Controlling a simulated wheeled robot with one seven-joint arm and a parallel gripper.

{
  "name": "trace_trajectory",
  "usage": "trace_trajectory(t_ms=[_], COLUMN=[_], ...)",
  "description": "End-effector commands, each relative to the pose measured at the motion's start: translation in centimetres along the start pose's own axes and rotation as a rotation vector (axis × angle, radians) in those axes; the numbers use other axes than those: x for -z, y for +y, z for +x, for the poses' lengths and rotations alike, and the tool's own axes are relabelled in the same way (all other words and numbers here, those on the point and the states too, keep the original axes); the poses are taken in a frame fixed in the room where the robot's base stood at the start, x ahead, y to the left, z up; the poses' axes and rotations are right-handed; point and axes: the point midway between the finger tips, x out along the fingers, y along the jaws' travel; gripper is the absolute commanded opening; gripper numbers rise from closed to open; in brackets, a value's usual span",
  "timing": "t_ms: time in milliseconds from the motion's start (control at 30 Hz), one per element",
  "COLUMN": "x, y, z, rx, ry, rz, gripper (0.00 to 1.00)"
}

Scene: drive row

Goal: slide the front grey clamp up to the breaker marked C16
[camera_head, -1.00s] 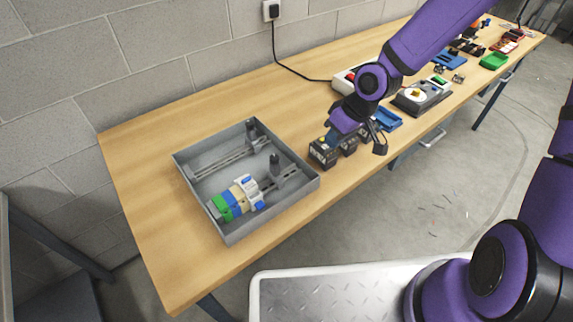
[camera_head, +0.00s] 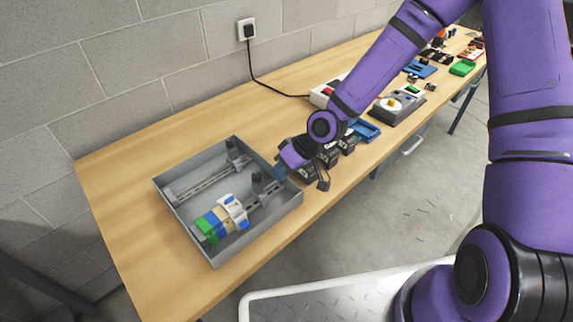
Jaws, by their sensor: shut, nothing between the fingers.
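A grey open enclosure (camera_head: 240,243) on the bench holds two metal rails. On the front rail (camera_head: 268,198) stand a green block (camera_head: 207,228), a blue one, a beige one and a white breaker (camera_head: 233,211) with blue parts. Its marking is too small to read. The front grey clamp (camera_head: 257,184), dark and upright, stands on the same rail to the right of the breaker, with bare rail between them. My gripper (camera_head: 279,173) is shut and empty, by the enclosure's right wall and just right of the front clamp. I cannot tell whether it touches the clamp.
Dark boxes (camera_head: 329,157) and a blue tray (camera_head: 364,130) stand right of the enclosure, close to my arm. The enclosure's walls rise around the rails. Bare bench lies to its left.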

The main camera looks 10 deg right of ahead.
Motion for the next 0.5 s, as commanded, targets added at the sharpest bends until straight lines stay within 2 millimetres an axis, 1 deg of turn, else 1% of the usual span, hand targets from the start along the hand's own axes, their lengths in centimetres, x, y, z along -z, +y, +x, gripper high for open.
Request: trace_trajectory(t_ms=[100, 300, 500], x=[0.0, 0.0, 0.0], y=[-0.1, -0.1, 0.0], z=[1.6, 3.8, 5.0], rx=[0.002, 0.001, 0.000], ry=[-0.002, -0.002, -0.001], rz=[-0.002, -0.001, -0.001], gripper=[0.00, 0.00, 0.00])
